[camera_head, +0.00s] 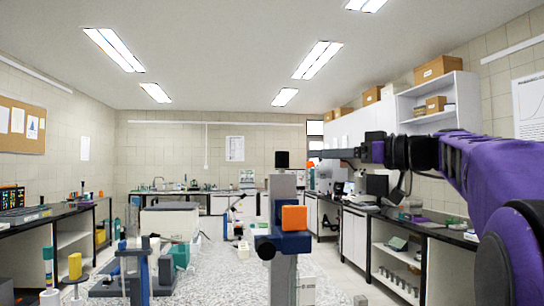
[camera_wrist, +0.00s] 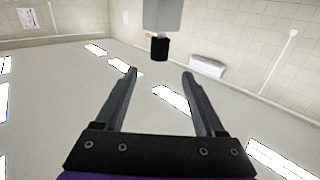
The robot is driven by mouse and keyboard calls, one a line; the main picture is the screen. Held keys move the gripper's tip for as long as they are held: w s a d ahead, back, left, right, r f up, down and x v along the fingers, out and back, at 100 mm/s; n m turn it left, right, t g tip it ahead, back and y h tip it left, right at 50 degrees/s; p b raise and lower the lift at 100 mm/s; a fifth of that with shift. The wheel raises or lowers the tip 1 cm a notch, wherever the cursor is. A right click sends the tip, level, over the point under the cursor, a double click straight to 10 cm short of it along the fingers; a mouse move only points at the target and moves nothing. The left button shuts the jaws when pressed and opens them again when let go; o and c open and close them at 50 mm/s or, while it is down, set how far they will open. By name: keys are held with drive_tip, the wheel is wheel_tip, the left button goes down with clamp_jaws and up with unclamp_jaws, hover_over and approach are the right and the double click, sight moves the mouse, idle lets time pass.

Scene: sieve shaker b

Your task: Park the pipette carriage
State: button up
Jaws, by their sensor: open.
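A grey upright column (camera_head: 284,215) stands in the middle foreground of the head view, with a black cap (camera_head: 282,159) on top. A dark blue block (camera_head: 283,243) with an orange block (camera_head: 294,218) sits on its front; this looks like the pipette carriage, though no pipette can be made out on it. My gripper (camera_head: 322,154) is to the right of the black cap at about its height. In the wrist view my gripper (camera_wrist: 160,73) is open with nothing between its fingers. The black cap (camera_wrist: 160,48) shows beyond the fingertips, below a grey block; contact is not seen.
A speckled worktop (camera_head: 225,262) with lab devices, including a white box-shaped machine (camera_head: 168,222), lies around the column. A bench with shelves (camera_head: 395,262) runs along the right, a dark bench (camera_head: 60,213) along the left. The air around my gripper looks clear.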

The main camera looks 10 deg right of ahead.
drive_tip(key=p+x, duration=0.2)
drive_tip(key=x, duration=1.2)
drive_tip(key=shift+w+a+p, duration=0.15)
drive_tip(key=shift+w+p, duration=0.1)
drive_tip(key=shift+p, duration=0.1)
drive_tip(key=shift+f, duration=0.1)
clamp_jaws()
idle(0.5)
